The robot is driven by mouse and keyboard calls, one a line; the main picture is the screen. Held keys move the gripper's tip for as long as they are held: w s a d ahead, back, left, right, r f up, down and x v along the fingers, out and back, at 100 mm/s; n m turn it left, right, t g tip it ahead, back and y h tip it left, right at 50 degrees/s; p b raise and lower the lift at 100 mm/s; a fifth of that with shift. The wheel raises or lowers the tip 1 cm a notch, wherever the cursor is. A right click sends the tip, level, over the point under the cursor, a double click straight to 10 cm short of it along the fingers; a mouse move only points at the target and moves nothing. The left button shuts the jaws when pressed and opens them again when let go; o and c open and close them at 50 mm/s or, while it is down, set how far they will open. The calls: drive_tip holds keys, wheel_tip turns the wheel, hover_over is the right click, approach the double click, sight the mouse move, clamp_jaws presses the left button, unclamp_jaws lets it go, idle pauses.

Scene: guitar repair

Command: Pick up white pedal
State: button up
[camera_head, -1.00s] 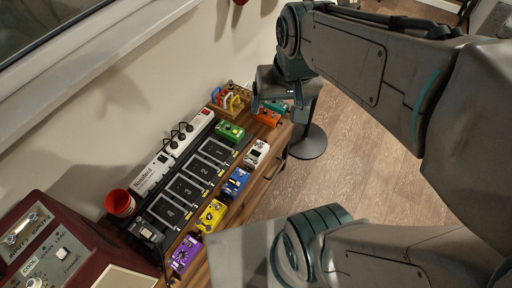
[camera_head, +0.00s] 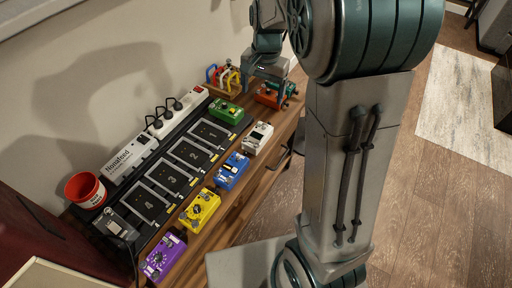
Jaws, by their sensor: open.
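The white pedal (camera_head: 258,138) lies on the wooden bench, to the right of the pedalboard's slot 1. It is upright, clear of its neighbours and fully in view. My gripper (camera_head: 262,84) is at the far end of the bench, above and beyond the white pedal, close to the orange pedal. It is open and apart from the white pedal. My arm hides part of the gripper, and the fingertips are hard to make out.
A green pedal (camera_head: 226,112), blue pedal (camera_head: 232,171), yellow pedal (camera_head: 200,210), purple pedal (camera_head: 163,258) and orange pedal (camera_head: 270,97) stand around the black pedalboard (camera_head: 150,184). A red cup (camera_head: 86,190) and power strip (camera_head: 186,108) lie left. A tool holder (camera_head: 222,78) stands at the back.

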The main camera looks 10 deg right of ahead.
drive_tip(key=m+b, duration=0.2)
drive_tip(key=b, duration=0.3)
hover_over(257, 135)
wheel_tip(257, 135, down, 11)
drive_tip(key=shift+g, duration=0.3)
wheel_tip(257, 135, down, 8)
drive_tip(key=b, duration=0.2)
drive_tip(key=shift+w+d+f+b, duration=0.1)
drive_tip(key=shift+w+d+b, duration=0.05)
drive_tip(key=shift+b, duration=0.15)
drive_tip(key=f+b, duration=0.1)
drive_tip(key=f, duration=0.1)
drive_tip(key=f+b, duration=0.1)
drive_tip(key=f, duration=0.2)
drive_tip(key=shift+s+a+f, duration=0.15)
drive_tip(key=shift+s+a, duration=0.05)
drive_tip(key=c, duration=1.3)
